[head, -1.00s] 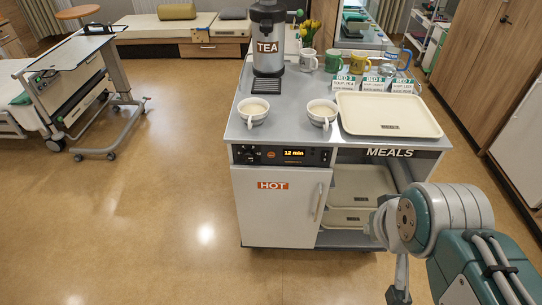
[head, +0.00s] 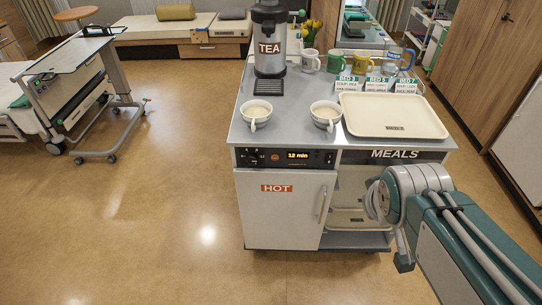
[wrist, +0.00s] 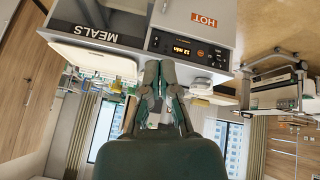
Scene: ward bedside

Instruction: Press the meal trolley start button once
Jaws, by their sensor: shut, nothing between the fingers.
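The meal trolley (head: 286,215) stands in front of me, with a white HOT door on its front. Above that door is a dark control panel (head: 315,158) with a lit "12 min" display (head: 298,155). A small round orange button (head: 275,157) sits left of the display. In the wrist view, which is upside down, the panel shows beyond the fingers, with the orange button (wrist: 200,53) to the right of the display. My gripper (wrist: 158,68) is shut and empty, apart from the panel. In the head view my arm is at lower right and the fingertips cannot be made out.
The trolley top holds a tea urn (head: 268,45), two white cups (head: 254,115), several mugs, bed cards and a cream tray (head: 392,116). An overbed table (head: 72,52) and bed stand at left. Wooden cupboards (head: 500,60) line the right.

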